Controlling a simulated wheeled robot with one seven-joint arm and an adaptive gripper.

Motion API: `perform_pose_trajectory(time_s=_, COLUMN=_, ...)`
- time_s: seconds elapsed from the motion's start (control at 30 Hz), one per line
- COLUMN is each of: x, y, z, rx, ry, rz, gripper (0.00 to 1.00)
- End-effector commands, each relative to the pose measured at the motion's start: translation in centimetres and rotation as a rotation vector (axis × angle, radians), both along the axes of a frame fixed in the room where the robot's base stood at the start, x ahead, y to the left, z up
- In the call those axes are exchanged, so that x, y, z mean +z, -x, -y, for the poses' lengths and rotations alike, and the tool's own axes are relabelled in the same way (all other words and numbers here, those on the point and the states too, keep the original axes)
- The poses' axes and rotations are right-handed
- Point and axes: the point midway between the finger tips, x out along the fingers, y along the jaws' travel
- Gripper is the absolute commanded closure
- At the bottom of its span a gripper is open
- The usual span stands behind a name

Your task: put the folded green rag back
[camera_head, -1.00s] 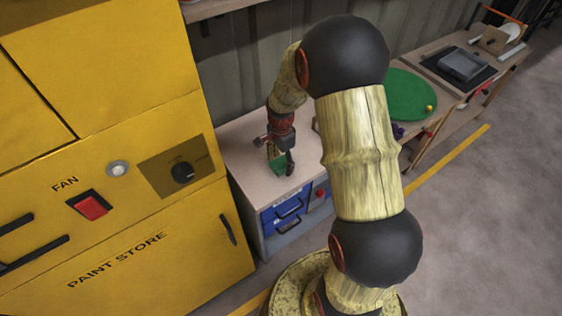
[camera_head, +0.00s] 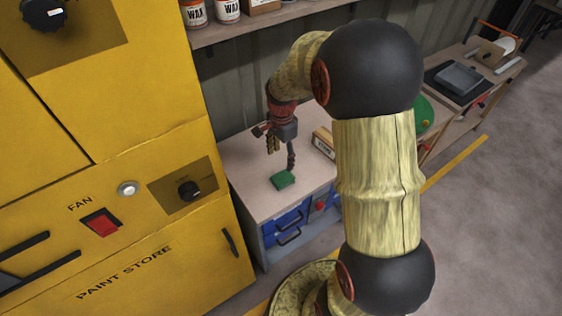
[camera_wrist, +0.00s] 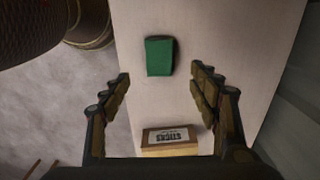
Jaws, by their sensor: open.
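The folded green rag (camera_head: 283,179) lies flat on the pale top of the drawer bench, near its front edge. It also shows in the wrist view (camera_wrist: 160,56), beyond my fingertips and centred between them. My gripper (camera_head: 281,152) hangs above the bench top, over and slightly behind the rag. In the wrist view my gripper (camera_wrist: 160,85) has its two fingers spread wide with nothing between them. The rag is apart from the fingers.
A box labelled STICKS (camera_wrist: 170,140) lies on the same bench; the head view shows it partly behind my arm (camera_head: 323,142). The yellow paint store cabinet (camera_head: 130,230) stands at left. Wax tins (camera_head: 228,10) sit on a shelf above. Bare bench top (camera_head: 243,160) lies left of the rag.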

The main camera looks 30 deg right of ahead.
Motion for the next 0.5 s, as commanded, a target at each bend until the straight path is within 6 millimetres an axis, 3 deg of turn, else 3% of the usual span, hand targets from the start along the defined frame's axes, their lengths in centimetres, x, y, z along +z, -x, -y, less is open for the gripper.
perform_pose_trajectory(time_s=0.17, x=4.4, y=0.8, z=-1.9, rx=0.152, ry=0.02, rz=0.055, gripper=0.39)
perform_pose_trajectory(time_s=0.27, x=8.7, y=2.4, z=-4.0, rx=0.335, ry=0.047, rz=0.112, gripper=0.39)
perform_pose_trajectory(time_s=0.4, x=14.1, y=6.0, z=-7.2, rx=0.623, ry=0.101, rz=0.192, gripper=0.39)
perform_pose_trajectory(time_s=0.5, x=17.1, y=9.0, z=-9.2, rx=0.827, ry=0.15, rz=0.245, gripper=0.39)
